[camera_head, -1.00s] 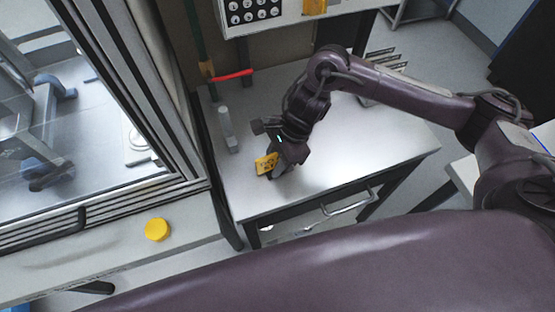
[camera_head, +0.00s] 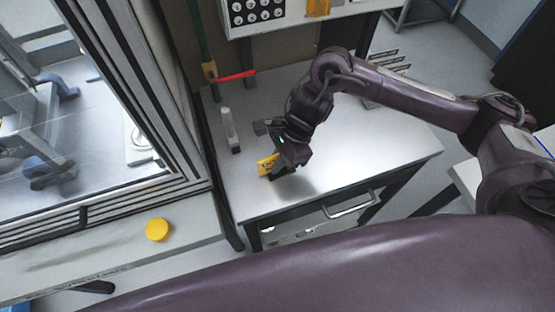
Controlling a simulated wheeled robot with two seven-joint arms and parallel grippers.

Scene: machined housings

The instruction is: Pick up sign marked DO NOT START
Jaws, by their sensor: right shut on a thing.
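A small yellow sign (camera_head: 267,164) with dark marks is at my right gripper (camera_head: 277,171), over the left part of the metal table (camera_head: 365,150). Its wording is too small to read. My right gripper is shut on the sign, and its fingers hide part of it. I cannot tell whether the sign touches the tabletop. A large purple arm link of mine crosses the bottom of the view. My left gripper is not in view.
A whitish upright cylinder (camera_head: 230,129) stands left of my right gripper. A red-handled lever (camera_head: 234,76) is behind it. A round yellow knob (camera_head: 158,229) sits on the ledge beside the glazed enclosure at left.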

